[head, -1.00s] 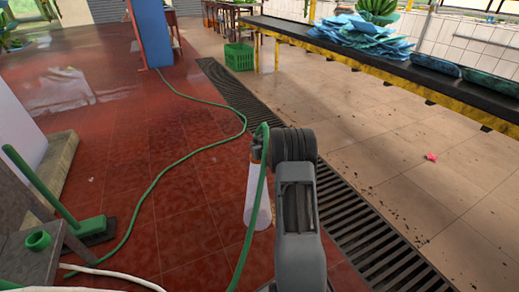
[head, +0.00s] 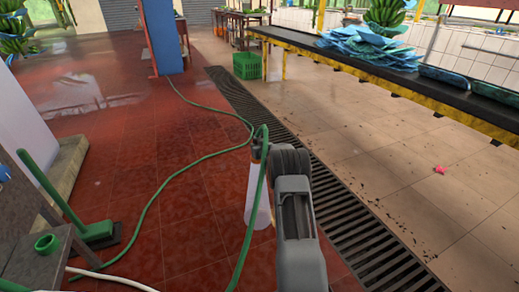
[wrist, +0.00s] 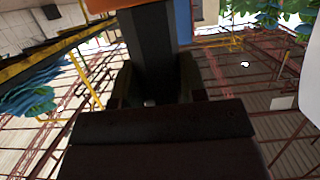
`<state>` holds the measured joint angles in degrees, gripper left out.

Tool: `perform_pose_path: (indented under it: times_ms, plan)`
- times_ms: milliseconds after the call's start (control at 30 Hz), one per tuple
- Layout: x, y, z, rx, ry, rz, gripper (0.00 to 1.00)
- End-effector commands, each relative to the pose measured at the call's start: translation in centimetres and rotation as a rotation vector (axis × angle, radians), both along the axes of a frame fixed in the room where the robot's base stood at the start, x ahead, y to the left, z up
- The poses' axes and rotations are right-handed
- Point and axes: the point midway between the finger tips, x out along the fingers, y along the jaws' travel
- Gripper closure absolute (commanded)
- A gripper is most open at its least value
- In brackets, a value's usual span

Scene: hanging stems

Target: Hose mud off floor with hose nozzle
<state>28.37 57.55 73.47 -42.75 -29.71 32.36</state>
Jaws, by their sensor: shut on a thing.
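Dark mud specks (head: 410,228) lie scattered on the tan tiled floor (head: 345,105), right of the drain. In the wrist view my gripper (wrist: 158,95) is shut on a dark, blocky thing with an orange end, which I take to be the hose nozzle (wrist: 152,45). Its tip is cut off by the top edge of that view. In the head view my arm hides the gripper and most of the nozzle. The green hose (head: 155,195) runs across the red floor, and a green length loops up beside my arm. I cannot make out any water spray.
A slotted drain (head: 345,215) divides the red floor from the tan floor. A conveyor (head: 400,80) with blue sheets and bananas stands right, with a green crate (head: 247,66) beyond. A green broom (head: 95,228) and a grey bench (head: 35,265) stand left. A pink scrap (head: 440,169) lies right.

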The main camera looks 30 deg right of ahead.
Motion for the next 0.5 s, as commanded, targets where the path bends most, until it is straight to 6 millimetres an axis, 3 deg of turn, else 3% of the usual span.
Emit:
perform_pose_path:
  times_ms: [500]
  plan:
    - [3.9,-0.5,0.2,0.0,-0.001,0.002,0.85]
